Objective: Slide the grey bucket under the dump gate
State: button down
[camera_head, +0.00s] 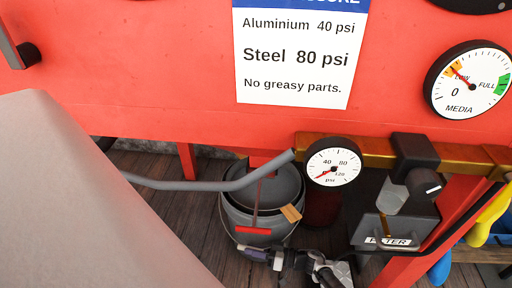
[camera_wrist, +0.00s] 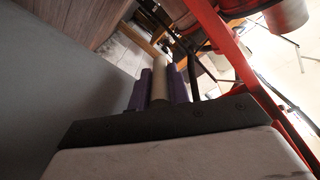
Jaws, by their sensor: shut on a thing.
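The grey bucket (camera_head: 236,219) stands upright on the dark plank floor below the red cabinet in the head view. A dark grey round body (camera_head: 283,188), apparently the dump gate's outlet, shows over its mouth. A thin rod with a red bar handle (camera_head: 252,231) hangs in front, and a tan tag (camera_head: 290,213) is beside it. My gripper (camera_head: 276,259) is low at the bucket's front. In the wrist view its purple fingers (camera_wrist: 160,92) are shut on a pale cylindrical grip (camera_wrist: 159,75). How the grip joins the bucket is hidden.
A grey bent tube (camera_head: 210,184) crosses above the bucket. A pressure gauge (camera_head: 332,161) and a brass rail (camera_head: 370,151) are to the right, above a filter unit (camera_head: 392,230). A red cabinet leg (camera_head: 188,161) stands left. Plank floor (camera_head: 165,215) shows left of the bucket.

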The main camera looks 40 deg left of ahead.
jog(key=c, duration=1.3)
grip_release()
jog(key=shift+o, duration=0.2)
jog(key=v, duration=0.7)
jog(key=shift+d+p, duration=0.2)
jog(key=shift+p, duration=0.2)
